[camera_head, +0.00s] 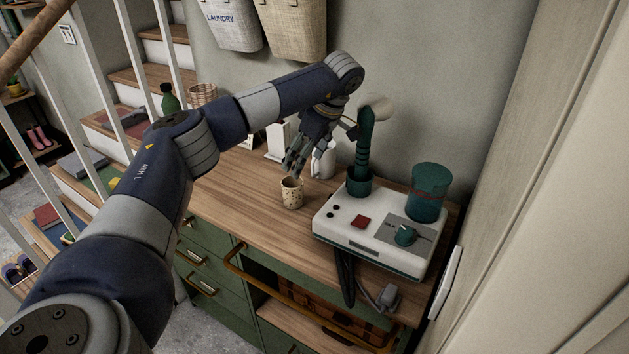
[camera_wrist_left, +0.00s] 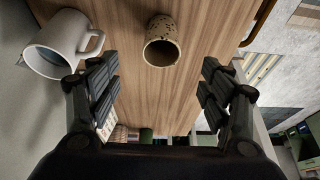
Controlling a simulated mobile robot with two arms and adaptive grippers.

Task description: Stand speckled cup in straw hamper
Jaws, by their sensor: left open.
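The speckled cup (camera_head: 291,193), tan with dark spots, stands upright on the wooden bench top (camera_head: 252,208). In the left wrist view the cup (camera_wrist_left: 162,42) lies ahead of and between the finger lines, with nothing gripping it. My left gripper (camera_head: 294,164) is open and empty, just above and behind the cup; its two fingers show spread apart in the left wrist view (camera_wrist_left: 160,92). A woven straw-coloured basket (camera_head: 203,95), which looks like the straw hamper, stands at the far left end of the bench, partly hidden by my left arm. My right gripper is out of view.
A white mug (camera_head: 324,160) stands close beside the gripper, also seen in the left wrist view (camera_wrist_left: 66,45). A white appliance (camera_head: 372,236) with green parts fills the right side. A green bottle (camera_head: 170,98) is by the basket. Fabric bags (camera_head: 292,28) hang above.

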